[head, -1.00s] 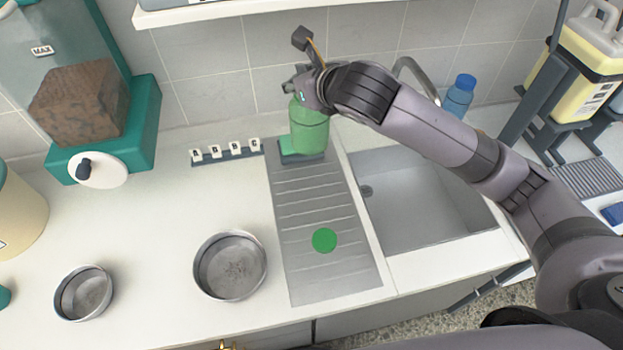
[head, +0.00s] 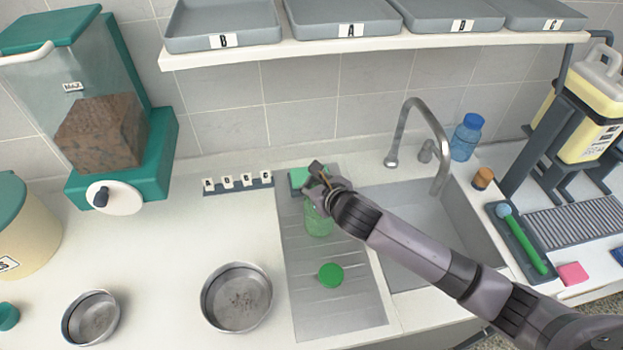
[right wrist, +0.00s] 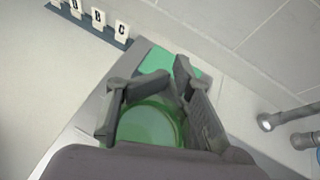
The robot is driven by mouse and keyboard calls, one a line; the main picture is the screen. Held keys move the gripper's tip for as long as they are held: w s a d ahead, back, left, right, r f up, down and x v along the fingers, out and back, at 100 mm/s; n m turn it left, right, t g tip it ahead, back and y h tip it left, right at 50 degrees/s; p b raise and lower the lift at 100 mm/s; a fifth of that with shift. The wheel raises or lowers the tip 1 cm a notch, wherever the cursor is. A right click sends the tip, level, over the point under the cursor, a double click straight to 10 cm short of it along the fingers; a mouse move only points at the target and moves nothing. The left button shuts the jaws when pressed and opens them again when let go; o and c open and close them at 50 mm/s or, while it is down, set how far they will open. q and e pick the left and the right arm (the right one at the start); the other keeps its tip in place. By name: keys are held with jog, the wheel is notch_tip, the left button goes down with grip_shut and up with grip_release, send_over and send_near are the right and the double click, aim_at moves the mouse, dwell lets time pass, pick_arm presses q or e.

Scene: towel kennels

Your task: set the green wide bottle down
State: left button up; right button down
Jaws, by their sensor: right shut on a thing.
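The green wide bottle (head: 319,222) is see-through and stands upright over the grooved drainboard (head: 340,318), in front of a green pad (head: 299,178). My right gripper (head: 320,186) is shut on its upper part. In the right wrist view, my right gripper (right wrist: 158,92) has its fingers on either side of the green bottle (right wrist: 150,127). I cannot tell whether its base touches the drainboard. A flat green disc (head: 331,275) lies on the drainboard in front of the bottle. My left gripper is out of view.
The sink (head: 425,250) and tap (head: 430,125) are right of the drainboard. A metal bowl (head: 236,297) is at its left. A labelled rail (head: 238,186) stands behind left. A shelf with trays (head: 345,20) hangs above. The front drainboard is clear apart from the disc.

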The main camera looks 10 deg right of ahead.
jog(key=shift+f, duration=0.15)
jog(key=c, duration=1.2)
grip_release()
jog(key=b+v, duration=0.1)
jog(key=v, duration=1.1)
jog(key=shift+b, duration=0.35)
